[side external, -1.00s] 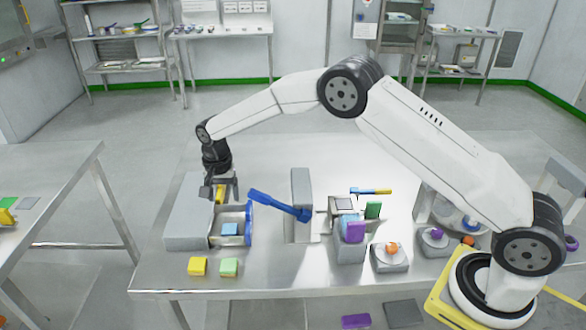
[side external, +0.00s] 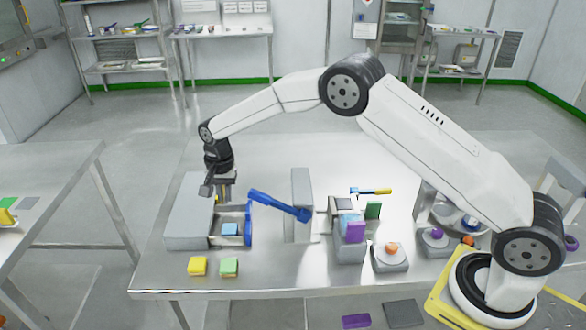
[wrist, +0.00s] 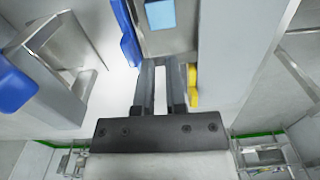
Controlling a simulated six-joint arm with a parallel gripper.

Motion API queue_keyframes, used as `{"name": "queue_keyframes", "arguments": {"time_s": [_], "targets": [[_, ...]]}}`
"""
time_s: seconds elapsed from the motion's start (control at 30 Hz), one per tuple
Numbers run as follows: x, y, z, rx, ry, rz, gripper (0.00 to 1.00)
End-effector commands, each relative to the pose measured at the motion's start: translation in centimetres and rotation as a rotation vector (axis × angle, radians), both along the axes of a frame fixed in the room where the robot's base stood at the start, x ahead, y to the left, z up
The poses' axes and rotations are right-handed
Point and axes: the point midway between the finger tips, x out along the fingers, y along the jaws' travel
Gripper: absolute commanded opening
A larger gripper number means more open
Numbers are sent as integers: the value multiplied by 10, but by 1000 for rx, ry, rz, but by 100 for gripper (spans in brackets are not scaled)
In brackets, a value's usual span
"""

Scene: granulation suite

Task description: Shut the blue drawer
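The blue drawer (side external: 249,226) stands pulled out to the right from its grey cabinet (side external: 187,222). Its blue front also shows at the top of the wrist view (wrist: 128,35). A light blue block (side external: 230,229) lies inside the drawer; it also shows in the wrist view (wrist: 160,14). My gripper (wrist: 163,68) points down near the drawer's far side, with a gap between its fingers and nothing clearly held. A yellow item (wrist: 193,84) is just right of the fingers in the wrist view, mostly hidden by them in the side view.
A blue lever-like bar (side external: 280,205) reaches from a grey upright block (side external: 301,198) towards the drawer front. Yellow (side external: 198,266) and green (side external: 229,267) blocks lie in front of the cabinet. Blocks and small stands occupy the table's right; the far table is mostly clear.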

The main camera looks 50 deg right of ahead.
Motion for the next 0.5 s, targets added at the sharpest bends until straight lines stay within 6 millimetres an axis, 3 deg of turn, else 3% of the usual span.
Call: {"name": "queue_keyframes", "arguments": {"time_s": [0.27, 0.5], "targets": [[-13, -30, 4, 130, -13, -406, 0], [-35, -71, 11, 292, -9, -996, 0]]}}
